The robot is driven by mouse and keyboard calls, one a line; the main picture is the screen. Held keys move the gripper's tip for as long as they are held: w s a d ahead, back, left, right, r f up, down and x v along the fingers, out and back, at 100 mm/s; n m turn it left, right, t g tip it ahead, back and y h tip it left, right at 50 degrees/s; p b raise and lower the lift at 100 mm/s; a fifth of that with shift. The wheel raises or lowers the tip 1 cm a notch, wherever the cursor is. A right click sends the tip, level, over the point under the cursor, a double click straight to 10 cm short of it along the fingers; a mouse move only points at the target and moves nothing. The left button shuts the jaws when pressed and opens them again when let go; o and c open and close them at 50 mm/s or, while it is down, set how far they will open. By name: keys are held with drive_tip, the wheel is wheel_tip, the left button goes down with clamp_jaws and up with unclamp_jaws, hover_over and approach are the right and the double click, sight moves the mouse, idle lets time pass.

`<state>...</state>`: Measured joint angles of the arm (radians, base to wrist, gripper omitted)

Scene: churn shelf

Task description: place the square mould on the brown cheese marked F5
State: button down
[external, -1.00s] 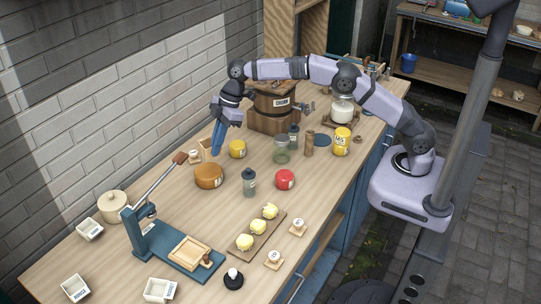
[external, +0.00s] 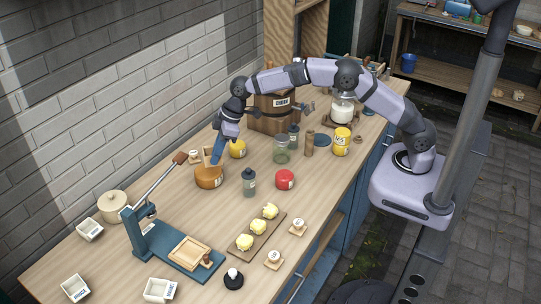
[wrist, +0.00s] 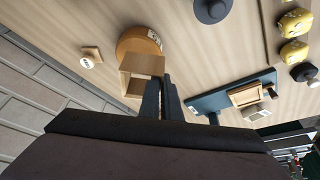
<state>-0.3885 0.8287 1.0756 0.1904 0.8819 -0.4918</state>
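The brown cheese (external: 209,180) is a round orange-brown wheel on the table; it shows in the wrist view (wrist: 133,38) with a pale label too small to read. The square mould (wrist: 141,64) is a small open wooden box, also visible in the external view (external: 207,153). My gripper (external: 215,162) points down with blue fingers close together at the mould's right wall, apparently pinching that wall; it shows in the wrist view (wrist: 163,82). The mould is tilted at the back edge of the cheese, overlapping it in both views. I cannot tell whether they touch.
A grey bottle (external: 249,182) and red cheese (external: 285,179) are to the right. The blue lever press (external: 180,252) is in front.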

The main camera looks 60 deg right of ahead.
sight(218, 165)
drive_tip(key=shift+f+p, duration=0.65)
drive_tip(key=shift+f, duration=1.95)
drive_tip(key=shift+f, duration=0.15)
drive_tip(key=c, duration=2)
unclamp_jaws()
drive_tip(key=shift+d+r, duration=0.1)
drive_tip(key=shift+r, duration=0.5)
drive_tip(key=b+v, duration=0.3)
drive_tip(key=v, duration=0.8)
drive_tip(key=shift+s, duration=0.1)
